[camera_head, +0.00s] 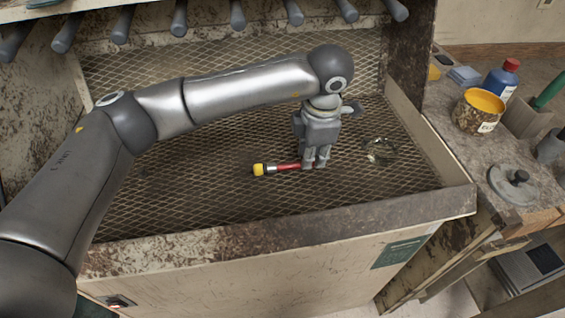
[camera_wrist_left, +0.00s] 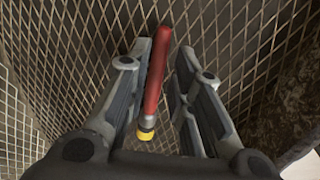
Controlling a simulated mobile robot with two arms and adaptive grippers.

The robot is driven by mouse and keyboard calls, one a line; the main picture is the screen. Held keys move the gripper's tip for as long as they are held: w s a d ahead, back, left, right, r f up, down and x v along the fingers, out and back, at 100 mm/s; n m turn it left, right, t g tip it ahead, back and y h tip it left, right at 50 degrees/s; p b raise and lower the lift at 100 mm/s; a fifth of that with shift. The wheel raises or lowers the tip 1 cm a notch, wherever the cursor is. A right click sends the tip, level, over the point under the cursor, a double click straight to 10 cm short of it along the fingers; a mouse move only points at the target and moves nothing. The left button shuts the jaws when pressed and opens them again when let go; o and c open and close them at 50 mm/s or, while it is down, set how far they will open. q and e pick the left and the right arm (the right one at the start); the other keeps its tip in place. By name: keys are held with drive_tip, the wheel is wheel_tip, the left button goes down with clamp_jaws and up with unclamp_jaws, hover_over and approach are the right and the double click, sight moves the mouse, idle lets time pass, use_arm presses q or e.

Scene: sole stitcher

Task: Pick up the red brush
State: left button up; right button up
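The red brush lies on the mesh floor of the booth. In the head view its red handle (camera_head: 287,166) shows left of my left gripper, with a silver band and a yellow head; its other end is hidden at the fingers. My left gripper (camera_head: 315,160) points down over the handle. In the left wrist view the red brush (camera_wrist_left: 156,80) runs between the two fingers of the left gripper (camera_wrist_left: 165,52). A gap shows to the right of the handle; the left finger is close beside it. The fingers look open. My right gripper is out of view.
A clear glass dish (camera_head: 380,151) sits on the mesh floor (camera_head: 190,200) just right of the gripper. A raised metal front edge (camera_head: 280,232) and a right wall border the booth. The side bench holds a yellow-lined pot (camera_head: 478,111), a blue bottle (camera_head: 500,82) and a grey lid (camera_head: 514,183).

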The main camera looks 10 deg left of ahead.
use_arm(q)
drive_tip(key=shift+w+a+f, duration=0.1)
drive_tip(key=shift+w+f, duration=0.1)
drive_tip(key=shift+f, duration=0.95)
clamp_jaws()
